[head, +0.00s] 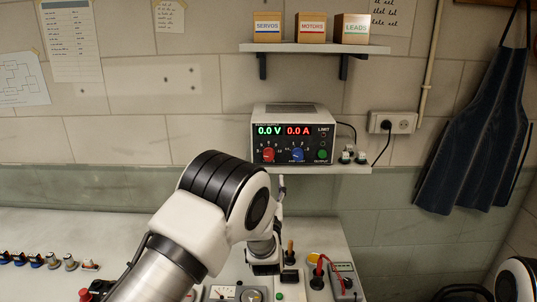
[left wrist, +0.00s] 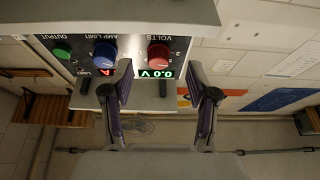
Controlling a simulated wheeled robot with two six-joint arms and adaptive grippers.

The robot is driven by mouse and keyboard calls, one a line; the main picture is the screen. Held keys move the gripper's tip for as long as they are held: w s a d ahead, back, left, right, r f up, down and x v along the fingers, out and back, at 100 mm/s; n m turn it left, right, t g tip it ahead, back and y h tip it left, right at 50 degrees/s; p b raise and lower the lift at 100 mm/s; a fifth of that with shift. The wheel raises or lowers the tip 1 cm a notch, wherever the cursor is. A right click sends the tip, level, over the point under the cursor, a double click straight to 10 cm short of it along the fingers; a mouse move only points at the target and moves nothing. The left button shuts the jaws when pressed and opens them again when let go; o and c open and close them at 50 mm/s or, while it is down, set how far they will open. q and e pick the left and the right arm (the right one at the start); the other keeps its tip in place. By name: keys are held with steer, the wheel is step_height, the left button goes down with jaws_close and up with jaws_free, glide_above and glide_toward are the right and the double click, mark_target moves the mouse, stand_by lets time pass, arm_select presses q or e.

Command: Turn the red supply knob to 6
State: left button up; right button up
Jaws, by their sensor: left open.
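The bench supply (head: 292,133) stands on a wall shelf, its displays reading 0.0 V and 0.0 A. Its red knob (head: 268,155) is at the lower left of its face, under the volts display. In the left wrist view the supply appears upside down. There the red knob (left wrist: 158,55) lies between the fingertips of my left gripper (left wrist: 159,68), with a gap on both sides. The gripper is open and empty, and no contact shows. In the head view my arm hides most of this gripper. The knob's pointer is too small to read.
A blue knob (head: 298,155) and a green output button (head: 322,154) sit beside the red knob. Small items (head: 347,155) stand on the shelf right of the supply. Below, the bench (head: 100,230) holds knobs, tools and a meter with red leads. A box shelf (head: 315,48) hangs above.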

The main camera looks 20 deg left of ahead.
mark_target(269, 159)
arm_select(q)
steer(key=w+r+p, duration=0.1)
steer(key=w+a+r+p, duration=0.1)
steer(key=w, duration=0.1)
steer(key=w+r+p, duration=0.1)
steer(key=w+r, duration=0.1)
steer(key=shift+w+a+p, duration=0.15)
steer(key=shift+a+p, duration=0.2)
steer(key=shift+d+r, duration=0.1)
steer(key=shift+d, duration=0.05)
steer(key=shift+s+d+r, duration=0.15)
steer(key=shift+s+r, duration=0.05)
steer(key=shift+s, duration=0.1)
steer(key=c, duration=0.6)
steer(key=shift+s+r, duration=0.1)
steer(key=shift+s, duration=0.05)
steer(key=c, duration=0.5)
jaws_close()
arm_select(e)
steer(key=r, duration=0.1)
steer(key=s+r, duration=0.1)
steer(key=r, duration=0.2)
steer(key=shift+s+d+r, duration=0.1)
steer(key=shift+s+d, duration=0.1)
steer(key=shift+s, duration=0.15)
